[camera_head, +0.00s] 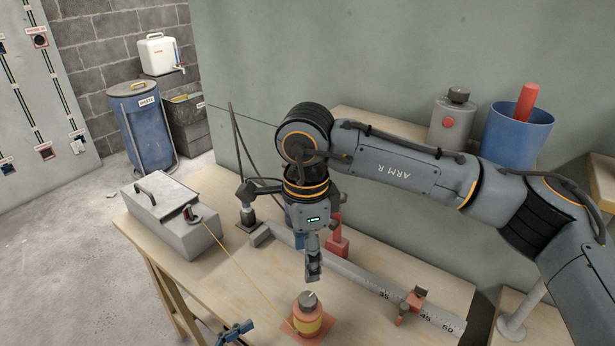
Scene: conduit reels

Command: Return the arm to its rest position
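My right arm, marked "ARM R", comes in from the right and bends down over the workbench (185,255). My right gripper (313,272) points down above the bench, behind and above an orange and yellow reel (308,318) with a dark knob on top. A gap shows between the gripper and the reel's knob. The fingers look narrow from here, and I cannot tell whether they are open or shut. No held object shows. My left gripper is not in view.
A grey metal box (165,225) sits on the bench's left, with a thin yellow line running to the reel. A marked grey rail (360,282) with a red stop (410,303) crosses the bench. A blue bucket (515,135) and grey canister (452,120) stand behind my arm.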

